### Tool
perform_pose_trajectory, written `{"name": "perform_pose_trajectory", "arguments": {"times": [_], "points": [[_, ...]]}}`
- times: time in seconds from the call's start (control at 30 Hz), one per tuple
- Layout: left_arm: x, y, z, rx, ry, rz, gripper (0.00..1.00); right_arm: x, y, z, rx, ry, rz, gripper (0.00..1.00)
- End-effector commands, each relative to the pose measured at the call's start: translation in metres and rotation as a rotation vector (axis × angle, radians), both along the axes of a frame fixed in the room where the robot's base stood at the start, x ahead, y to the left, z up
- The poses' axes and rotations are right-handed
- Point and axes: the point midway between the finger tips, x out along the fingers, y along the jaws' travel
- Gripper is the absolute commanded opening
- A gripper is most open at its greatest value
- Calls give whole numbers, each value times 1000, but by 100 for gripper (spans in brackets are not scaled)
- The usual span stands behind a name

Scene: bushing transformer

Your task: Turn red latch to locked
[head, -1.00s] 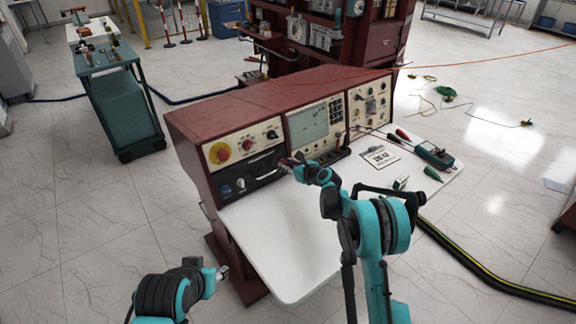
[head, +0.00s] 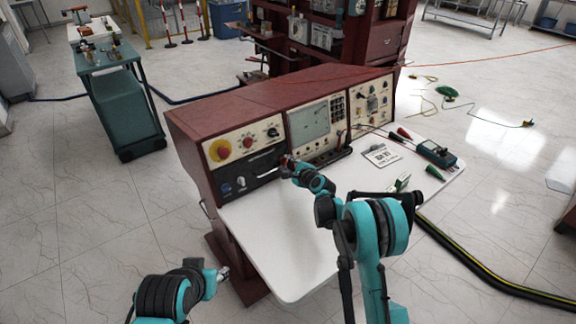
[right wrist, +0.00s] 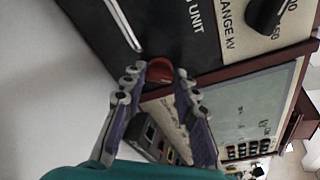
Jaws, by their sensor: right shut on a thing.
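The red latch (right wrist: 160,70) is a small rounded red knob on the dark lower panel of the control console (head: 240,112). In the right wrist view it sits between the two fingertips, and they partly hide it. My right gripper (right wrist: 160,78) is shut on it. In the head view my right gripper (head: 289,164) is at the console's front face, right of the black handle panel, and covers most of the latch there. My left gripper (head: 223,273) hangs low in front of the desk, away from the console; its fingers are too small to read.
The white desk top (head: 290,240) is clear in front. A silver handle bar (right wrist: 124,24) is close beside my right fingers. A green cart (head: 118,100) stands at the left.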

Motion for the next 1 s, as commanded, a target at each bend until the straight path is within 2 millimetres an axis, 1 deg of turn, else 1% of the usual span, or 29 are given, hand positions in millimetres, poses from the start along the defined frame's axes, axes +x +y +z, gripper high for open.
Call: {"name": "perform_pose_trajectory", "arguments": {"times": [0.2,0.5,0.7,1.0], "points": [[0,0,-4,0,0,0,40,-1,1,-2,-160,-116,48,0],[0,0,-4,0,0,0,40,-1,1,-4,-350,-254,104,0],[0,0,-4,0,0,0,40,-2,1,-5,-436,-316,131,0],[0,0,-4,0,0,0,40,-2,1,-5,-497,-360,151,0]]}}
